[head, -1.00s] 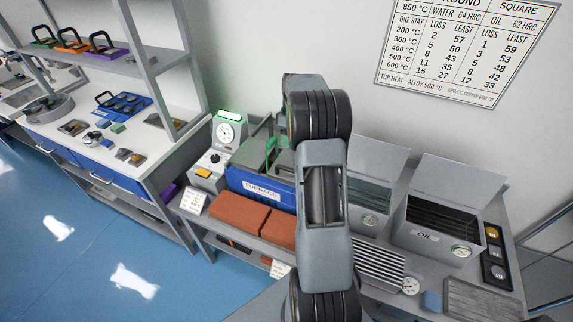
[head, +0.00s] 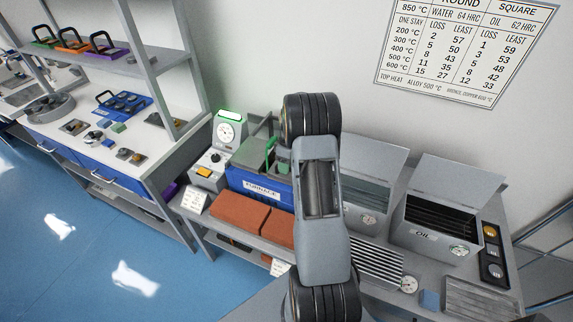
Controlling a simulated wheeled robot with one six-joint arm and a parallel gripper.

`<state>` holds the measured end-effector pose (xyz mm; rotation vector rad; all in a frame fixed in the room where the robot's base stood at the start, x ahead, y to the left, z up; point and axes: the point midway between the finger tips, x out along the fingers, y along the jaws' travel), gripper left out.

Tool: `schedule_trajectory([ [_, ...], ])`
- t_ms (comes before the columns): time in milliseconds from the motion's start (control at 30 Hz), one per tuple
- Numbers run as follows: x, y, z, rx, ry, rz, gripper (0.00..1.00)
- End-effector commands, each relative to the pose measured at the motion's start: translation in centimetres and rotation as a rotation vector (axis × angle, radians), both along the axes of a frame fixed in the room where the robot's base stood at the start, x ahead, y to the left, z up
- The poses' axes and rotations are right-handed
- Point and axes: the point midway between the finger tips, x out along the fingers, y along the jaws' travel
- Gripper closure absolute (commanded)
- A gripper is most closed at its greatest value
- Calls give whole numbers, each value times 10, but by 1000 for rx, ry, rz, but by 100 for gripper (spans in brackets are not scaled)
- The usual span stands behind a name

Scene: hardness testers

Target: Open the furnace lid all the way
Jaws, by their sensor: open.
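The blue furnace (head: 238,177), with a white FURNACE label on its front, stands on the bench left of my arm. Grey-green parts (head: 250,158) show on its top, with green edges beside them. My arm covers the furnace's right side, so how far the lid is open cannot be told. My gripper cannot be made out; it is hidden behind my arm's links. Contact between it and the lid cannot be seen.
A grey control unit with a dial (head: 228,132) stands just left of the furnace. Reddish-brown bricks (head: 238,213) lie in front of it. To the right are the OIL tank (head: 425,235) with a raised lid and a ribbed rack (head: 377,264). A wall chart hangs above.

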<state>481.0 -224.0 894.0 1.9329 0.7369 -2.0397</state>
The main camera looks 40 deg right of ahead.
Motion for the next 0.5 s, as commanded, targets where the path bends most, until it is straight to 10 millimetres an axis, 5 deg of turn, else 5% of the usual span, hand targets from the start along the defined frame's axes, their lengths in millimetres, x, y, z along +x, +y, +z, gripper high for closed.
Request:
schedule_trajectory([
  [100,0,0,0,0,0,0,58],
  [500,0,0,0,0,0,0,96],
])
